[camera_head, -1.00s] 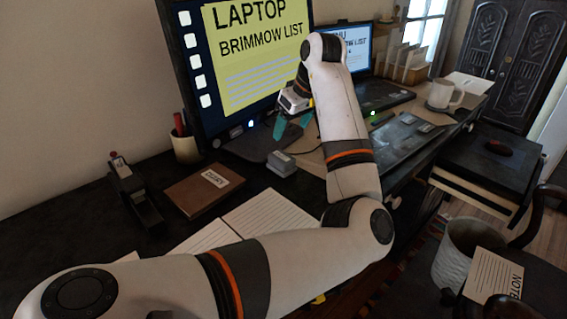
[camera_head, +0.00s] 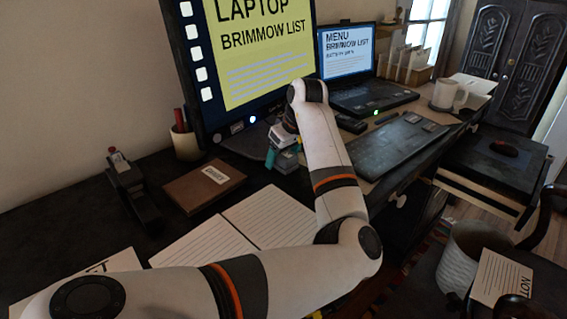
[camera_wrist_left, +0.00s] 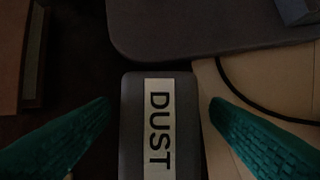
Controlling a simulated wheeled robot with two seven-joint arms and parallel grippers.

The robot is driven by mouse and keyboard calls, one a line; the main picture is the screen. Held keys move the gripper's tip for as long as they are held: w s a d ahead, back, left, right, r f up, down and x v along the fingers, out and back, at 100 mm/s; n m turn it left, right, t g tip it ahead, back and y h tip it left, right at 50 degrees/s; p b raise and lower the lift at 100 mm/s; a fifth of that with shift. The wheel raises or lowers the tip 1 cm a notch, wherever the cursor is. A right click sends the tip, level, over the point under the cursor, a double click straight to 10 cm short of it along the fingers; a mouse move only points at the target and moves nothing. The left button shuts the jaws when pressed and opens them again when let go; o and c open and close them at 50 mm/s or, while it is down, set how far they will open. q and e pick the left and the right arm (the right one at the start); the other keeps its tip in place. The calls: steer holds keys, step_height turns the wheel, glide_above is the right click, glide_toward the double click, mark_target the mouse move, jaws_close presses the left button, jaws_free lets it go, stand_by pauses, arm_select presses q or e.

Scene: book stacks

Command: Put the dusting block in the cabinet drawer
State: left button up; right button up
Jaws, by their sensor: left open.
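The dusting block, a small grey block (camera_head: 288,162) with a white label reading DUST, lies on the desk in front of the large monitor's base. In the left wrist view the block (camera_wrist_left: 129,135) is between the two teal fingers. My left gripper (camera_head: 279,153) is open and points down at the block, with a gap on each side in the left wrist view (camera_wrist_left: 160,102). My arm partly hides this spot in the head view. A low dark cabinet (camera_head: 470,168) stands at the right with a pale-edged drawer-like part (camera_head: 478,199) below its top. Its inside is not clear.
A brown book (camera_head: 204,186), open notebook (camera_head: 267,217), stapler-like black object (camera_head: 130,185) and pen cup (camera_head: 185,143) lie left of the gripper. The keyboard (camera_head: 397,147), laptop (camera_head: 355,95) and white mug (camera_head: 446,95) are to the right. A basket (camera_head: 462,265) stands lower right.

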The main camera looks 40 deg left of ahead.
arm_select(q)
steer(key=c, duration=1.1)
steer(key=shift+r, duration=0.1)
